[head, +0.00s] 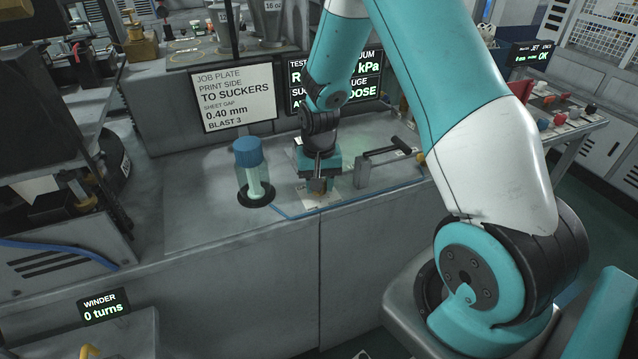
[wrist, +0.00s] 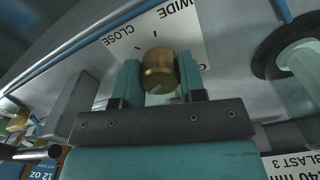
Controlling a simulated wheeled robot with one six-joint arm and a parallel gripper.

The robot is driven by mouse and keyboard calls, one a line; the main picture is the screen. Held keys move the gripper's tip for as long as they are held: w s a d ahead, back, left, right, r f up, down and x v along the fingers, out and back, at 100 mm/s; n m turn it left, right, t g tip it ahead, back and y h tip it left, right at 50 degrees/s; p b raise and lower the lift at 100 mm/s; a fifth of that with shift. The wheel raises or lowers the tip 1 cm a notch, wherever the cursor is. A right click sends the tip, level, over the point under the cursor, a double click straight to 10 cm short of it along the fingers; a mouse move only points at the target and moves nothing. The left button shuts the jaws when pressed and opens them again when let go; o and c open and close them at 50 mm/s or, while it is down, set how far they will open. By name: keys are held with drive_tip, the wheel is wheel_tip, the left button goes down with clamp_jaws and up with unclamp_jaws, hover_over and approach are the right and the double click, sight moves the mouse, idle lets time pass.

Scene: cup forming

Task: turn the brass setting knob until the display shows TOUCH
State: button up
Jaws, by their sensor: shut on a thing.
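The brass setting knob (wrist: 158,62) stands between the two teal fingers of my gripper (wrist: 159,76) in the wrist view, and the gripper is shut on it. In the head view the gripper (head: 319,178) points down at the bench top, with the knob (head: 319,186) low between its fingers. A white dial plate (wrist: 190,32) lies under the knob, with the words WIDE and CLOSE and short tick marks. The dark display (head: 364,88) behind is partly hidden by my arm. Its readable parts include "kPa" and "OOSE"; TOUCH is not visible on it.
A blue-capped clear bottle (head: 249,172) stands left of the gripper in a dark ring. A metal bracket with a black-ended bar (head: 380,158) is close on the right. A job plate sign (head: 234,97) stands behind. A blue tube (head: 300,217) runs along the bench front.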

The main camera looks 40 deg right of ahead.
idle(0.5)
drive_tip(key=o, duration=0.9)
wheel_tip(320, 180, up, 18)
drive_tip(key=b, duration=0.2)
drive_tip(key=shift+f+b, duration=0.25)
drive_tip(key=shift+b, duration=0.05)
drive_tip(key=s+a+r+n+y, duration=0.1)
drive_tip(key=s+a+n, duration=0.2)
drive_tip(key=s+a, duration=0.2)
drive_tip(key=s+a+r+n+y, duration=0.1)
drive_tip(key=s+a+n, duration=0.2)
drive_tip(key=s+a, duration=0.2)
drive_tip(key=s+a+r+n+y, duration=0.1)
drive_tip(key=s+a+n, duration=0.3)
drive_tip(key=a, duration=0.5)
drive_tip(key=shift+s+a+r+t, duration=0.1)
drive_tip(key=shift+s+r+t, duration=0.1)
drive_tip(key=shift+s, duration=0.25)
drive_tip(key=shift+s+r+t, duration=0.1)
drive_tip(key=shift+s+r, duration=0.05)
drive_tip(key=shift+s, duration=0.25)
drive_tip(key=s+a+n, duration=0.1)
drive_tip(key=s, duration=0.1)
drive_tip(key=s+a+n, duration=0.1)
drive_tip(key=s, duration=0.1)
drive_tip(key=s+a+n+y, duration=0.1)
drive_tip(key=s, duration=0.1)
drive_tip(key=shift+s+a, duration=0.1)
drive_tip(key=shift+s, duration=0.05)
